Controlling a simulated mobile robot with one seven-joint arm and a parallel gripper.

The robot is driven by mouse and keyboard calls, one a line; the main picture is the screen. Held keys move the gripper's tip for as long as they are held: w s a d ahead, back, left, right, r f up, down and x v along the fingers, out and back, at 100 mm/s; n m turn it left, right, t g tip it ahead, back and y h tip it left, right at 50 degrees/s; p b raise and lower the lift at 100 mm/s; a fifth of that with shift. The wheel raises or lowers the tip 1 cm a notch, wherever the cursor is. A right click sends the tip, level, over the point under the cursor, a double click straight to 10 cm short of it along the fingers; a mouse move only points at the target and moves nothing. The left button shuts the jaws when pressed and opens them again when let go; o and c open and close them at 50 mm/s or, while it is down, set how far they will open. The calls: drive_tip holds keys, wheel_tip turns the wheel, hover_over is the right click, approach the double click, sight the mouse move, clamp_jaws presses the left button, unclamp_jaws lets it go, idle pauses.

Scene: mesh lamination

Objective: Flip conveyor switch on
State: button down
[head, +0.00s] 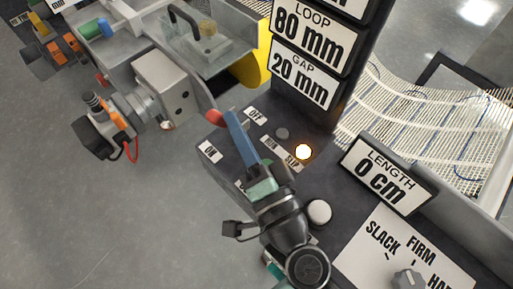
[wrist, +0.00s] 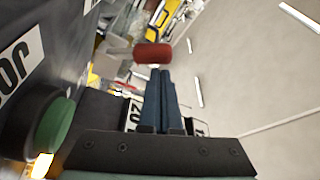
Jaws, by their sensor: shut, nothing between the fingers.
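The conveyor switch has a red handle end (head: 213,118), which shows just left of my fingertips on the dark control panel (head: 225,138). An OFF label (head: 255,115) lies to its right and an ON label (head: 209,151) below it. In the wrist view the red handle (wrist: 153,53) lies crosswise just beyond my blue fingertips. My gripper (head: 231,117) is shut and empty, its fingers together; it also shows in the wrist view (wrist: 158,78). The tips are at or very near the handle; I cannot tell whether they touch. The lever's pivot is not clear.
An amber lamp (head: 303,152) glows by the SLIP label, with a dull lamp (head: 282,133) near it. A white button (head: 319,212), a LENGTH 0 cm sign (head: 386,175) and a knob (head: 408,279) are to the right. A dark sign post (head: 328,118) rises behind.

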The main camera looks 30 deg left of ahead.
drive_tip(key=b+v, duration=0.1)
drive_tip(key=v, duration=1)
drive_tip(key=shift+s+d, duration=0.1)
drive_tip(key=shift+d, duration=0.1)
